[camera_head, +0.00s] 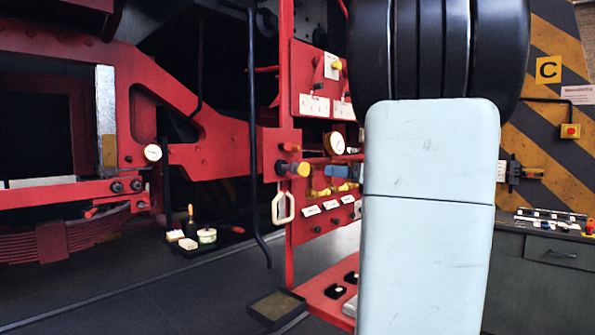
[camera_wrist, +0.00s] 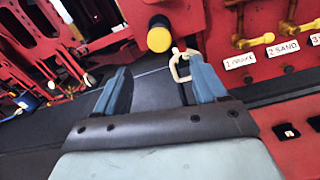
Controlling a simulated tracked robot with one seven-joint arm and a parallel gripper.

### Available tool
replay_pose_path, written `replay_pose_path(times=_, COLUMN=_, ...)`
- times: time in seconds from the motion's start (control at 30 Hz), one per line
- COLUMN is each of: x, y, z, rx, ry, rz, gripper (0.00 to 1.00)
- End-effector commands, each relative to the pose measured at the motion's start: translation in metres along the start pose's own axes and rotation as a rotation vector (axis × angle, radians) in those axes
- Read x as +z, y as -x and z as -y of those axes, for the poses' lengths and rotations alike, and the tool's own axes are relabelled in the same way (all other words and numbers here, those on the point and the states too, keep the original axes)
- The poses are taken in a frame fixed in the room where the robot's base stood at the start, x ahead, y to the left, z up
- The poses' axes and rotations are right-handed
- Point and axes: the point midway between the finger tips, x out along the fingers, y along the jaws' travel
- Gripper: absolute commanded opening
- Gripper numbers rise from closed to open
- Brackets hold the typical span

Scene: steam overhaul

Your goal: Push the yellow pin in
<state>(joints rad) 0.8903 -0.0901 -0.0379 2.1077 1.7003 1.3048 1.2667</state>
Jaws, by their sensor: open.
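The yellow pin (camera_wrist: 160,36) is a thick, round-ended yellow cylinder with a dark part behind it. In the wrist view it stands out from the red frame, above the gap between my fingers. In the head view its yellow end (camera_head: 303,169) shows on the red post, just above a cream loop handle (camera_head: 284,207). My gripper (camera_wrist: 160,78) is open, with two blue fingers spread apart and nothing between them. The pin appears beyond the fingertips, and I see no contact. In the head view my pale arm hides most of the gripper.
The cream handle (camera_wrist: 181,66) hangs close to the right finger. To the right are yellow valve levers (camera_wrist: 254,40) above white labels (camera_wrist: 240,60). A gauge (camera_head: 334,144) sits near the pin. A black pipe (camera_head: 254,140) runs down left of it. Open floor (camera_head: 130,285) lies lower left.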

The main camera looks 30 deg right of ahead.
Motion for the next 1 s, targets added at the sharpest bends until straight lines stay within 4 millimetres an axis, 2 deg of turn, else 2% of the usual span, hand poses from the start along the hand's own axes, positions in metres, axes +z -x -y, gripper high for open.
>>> replay_pose_path(times=0.17, x=-0.001, y=-0.023, z=-0.001, rx=0.003, ry=0.000, rz=-0.001, gripper=0.72)
replay_pose_path(times=0.7, x=-0.001, y=-0.113, z=-0.001, rx=0.002, ry=0.002, rz=-0.002, gripper=0.72)
replay_pose_path(times=1.0, x=-0.001, y=-0.133, z=-0.001, rx=0.000, ry=0.003, rz=-0.002, gripper=0.72)
